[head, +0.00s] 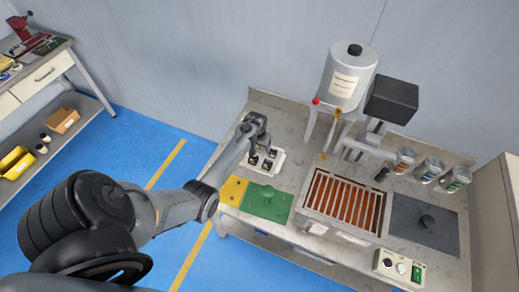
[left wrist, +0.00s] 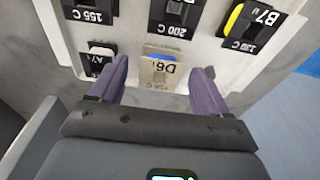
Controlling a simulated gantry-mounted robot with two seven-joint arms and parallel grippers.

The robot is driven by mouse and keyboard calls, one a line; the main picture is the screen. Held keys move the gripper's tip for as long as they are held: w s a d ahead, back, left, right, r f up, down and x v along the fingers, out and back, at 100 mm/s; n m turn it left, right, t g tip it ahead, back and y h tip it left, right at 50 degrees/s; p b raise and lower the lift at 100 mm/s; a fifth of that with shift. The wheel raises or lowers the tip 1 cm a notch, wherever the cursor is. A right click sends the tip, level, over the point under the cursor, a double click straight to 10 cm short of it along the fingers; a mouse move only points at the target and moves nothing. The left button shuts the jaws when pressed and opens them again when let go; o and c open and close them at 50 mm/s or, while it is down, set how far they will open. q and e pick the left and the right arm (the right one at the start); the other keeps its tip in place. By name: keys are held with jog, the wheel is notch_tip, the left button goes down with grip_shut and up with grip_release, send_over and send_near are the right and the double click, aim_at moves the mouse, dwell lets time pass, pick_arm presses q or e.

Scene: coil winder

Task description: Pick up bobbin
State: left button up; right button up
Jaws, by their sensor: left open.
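A white tray (head: 279,157) on the bench holds several small labelled blocks that look like bobbins; it also shows in the left wrist view (left wrist: 216,55). A beige bobbin marked D6 (left wrist: 159,70) with a blue part lies between the purple fingers of my left gripper (left wrist: 163,75). The gripper is open, with a gap on each side of this bobbin. Black bobbins marked 155 C (left wrist: 90,12), 200 C (left wrist: 172,18) and B7 130 C (left wrist: 248,20) sit farther along, and one marked A7 (left wrist: 98,60) is beside the left finger. My left gripper (head: 257,141) is over the tray.
A green mat (head: 262,207) and yellow plate (head: 232,191) lie in front of the tray. A slatted box (head: 345,203), a machine with a grey drum (head: 345,75), several labelled canisters (head: 430,168) and a dark plate (head: 425,228) stand to the right. Bare bench lies behind the tray.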

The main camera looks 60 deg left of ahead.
pick_arm(q)
jog(key=c, duration=1.1)
pick_arm(e)
jog(key=shift+d, duration=0.1)
pick_arm(q)
jog(key=shift+r, duration=0.15)
jog(key=shift+c, duration=0.2)
pick_arm(e)
jog(key=shift+r, duration=0.1)
